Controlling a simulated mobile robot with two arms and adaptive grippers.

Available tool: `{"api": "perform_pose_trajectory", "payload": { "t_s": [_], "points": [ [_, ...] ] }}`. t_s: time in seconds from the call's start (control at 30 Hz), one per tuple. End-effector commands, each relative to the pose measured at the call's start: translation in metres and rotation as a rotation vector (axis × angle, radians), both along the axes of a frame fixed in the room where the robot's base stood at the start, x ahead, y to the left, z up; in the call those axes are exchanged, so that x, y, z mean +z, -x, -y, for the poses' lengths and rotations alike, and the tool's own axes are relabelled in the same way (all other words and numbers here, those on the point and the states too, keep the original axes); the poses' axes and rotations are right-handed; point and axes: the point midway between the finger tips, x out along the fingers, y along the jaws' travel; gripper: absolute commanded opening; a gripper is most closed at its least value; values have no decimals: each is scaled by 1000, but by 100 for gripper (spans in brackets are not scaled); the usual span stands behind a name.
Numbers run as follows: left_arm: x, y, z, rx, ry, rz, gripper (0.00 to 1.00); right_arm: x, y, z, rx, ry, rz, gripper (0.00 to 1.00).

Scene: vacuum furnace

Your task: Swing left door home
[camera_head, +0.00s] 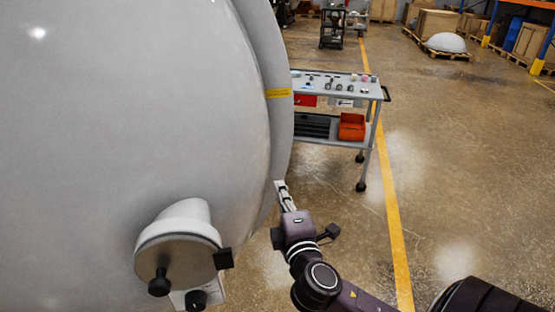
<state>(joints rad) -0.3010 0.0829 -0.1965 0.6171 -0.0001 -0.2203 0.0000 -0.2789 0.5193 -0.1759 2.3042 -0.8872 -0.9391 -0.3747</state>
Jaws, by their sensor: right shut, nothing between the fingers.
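The left door (110,110) is a large grey domed furnace door that fills the left half of the head view. Its thick outer rim (276,60) carries a yellow label (278,92). A round capped port (177,258) with black knobs sticks out low on the dome. My right gripper (281,188) is shut and empty, with its fingertips at the lower right edge of the door rim. I cannot tell whether they touch it. My left gripper is not in view. The furnace body behind the door is hidden.
A grey tool cart (338,86) with an orange bin (352,127) stands just right of the door rim. A yellow floor line (393,215) runs beyond it. The floor to the right is clear. Pallets, crates and a white dome (446,42) stand far back.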

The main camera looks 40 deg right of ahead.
Motion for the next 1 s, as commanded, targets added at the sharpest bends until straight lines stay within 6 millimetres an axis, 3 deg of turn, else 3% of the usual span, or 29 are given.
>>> {"api": "perform_pose_trajectory", "payload": {
  "t_s": [0.3, 0.5, 0.7, 1.0],
  "points": [
    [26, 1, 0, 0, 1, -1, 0, 5, -63, 29, -2, 3, 2, 0],
    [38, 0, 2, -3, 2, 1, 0, 4, -93, 42, -2, 0, 0, 0],
    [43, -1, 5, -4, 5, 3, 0, 1, -108, 48, 0, 0, -1, 0],
    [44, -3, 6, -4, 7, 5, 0, 0, -112, 50, 1, -1, -2, 0]
  ]
}}
